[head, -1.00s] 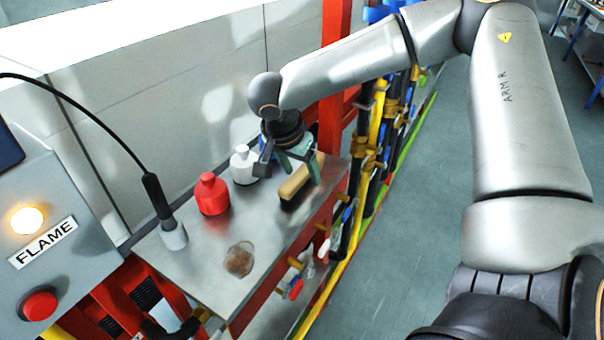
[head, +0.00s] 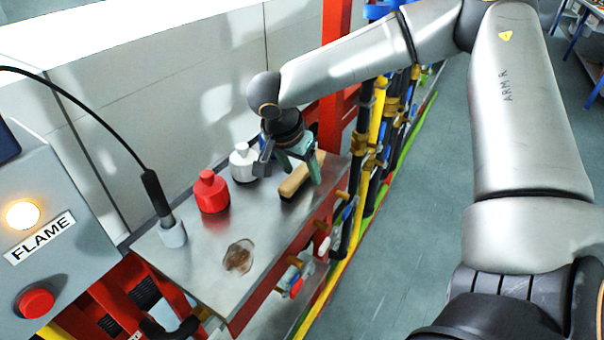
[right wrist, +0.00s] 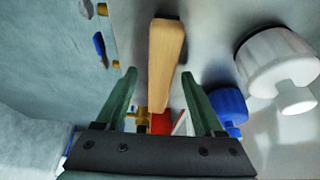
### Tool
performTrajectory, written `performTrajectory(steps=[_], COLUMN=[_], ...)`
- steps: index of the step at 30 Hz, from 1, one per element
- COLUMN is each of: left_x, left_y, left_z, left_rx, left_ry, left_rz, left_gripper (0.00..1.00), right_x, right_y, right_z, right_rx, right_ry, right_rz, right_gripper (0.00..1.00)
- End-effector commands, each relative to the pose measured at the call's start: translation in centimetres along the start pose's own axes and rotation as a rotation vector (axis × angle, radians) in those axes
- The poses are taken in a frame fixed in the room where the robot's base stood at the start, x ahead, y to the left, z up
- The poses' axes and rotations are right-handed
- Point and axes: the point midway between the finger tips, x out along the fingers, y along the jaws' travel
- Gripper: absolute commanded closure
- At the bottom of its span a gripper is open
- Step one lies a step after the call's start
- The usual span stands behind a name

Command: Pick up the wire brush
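The wire brush (head: 294,183), seen as a long light wooden block, lies near the right edge of the metal table (head: 205,255). Its bristles are not clearly visible. My right gripper (head: 289,172) is over its far part, with green fingers spread apart. In the right wrist view, the brush's wooden body (right wrist: 165,52) runs up from the gap between the open fingertips (right wrist: 159,75), with space on both sides. I cannot tell the exact height of the fingertips above it. My left gripper is not in view.
A red bottle (head: 211,192) and a white bottle (head: 243,163) stand left of the brush. A brown patch (head: 238,257) is in front. A corded tool (head: 158,196) and the FLAME box (head: 60,215) are at left. Pipes (head: 372,135) run beyond the table's right edge.

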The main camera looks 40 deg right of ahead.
Motion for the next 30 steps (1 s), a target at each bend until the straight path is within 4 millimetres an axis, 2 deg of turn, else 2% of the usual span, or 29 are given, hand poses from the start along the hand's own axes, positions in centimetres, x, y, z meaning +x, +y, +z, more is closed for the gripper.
performTrajectory(steps=[2, 19, 30], left_x=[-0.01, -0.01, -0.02], left_y=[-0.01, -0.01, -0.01], left_z=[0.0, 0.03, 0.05], left_rx=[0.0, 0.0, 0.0], left_ry=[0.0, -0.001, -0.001], left_rz=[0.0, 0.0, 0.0], left_gripper=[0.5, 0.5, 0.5], right_x=[-0.01, 0.0, 0.0], right_y=[-0.01, 0.01, 0.0], right_z=[0.0, 0.01, 0.01], right_rx=[0.0, 0.0, 0.0], right_ry=[0.0, 0.0, 0.0], right_rz=[0.0, 0.0, 0.0], right_gripper=[0.37, 1.0, 1.0])
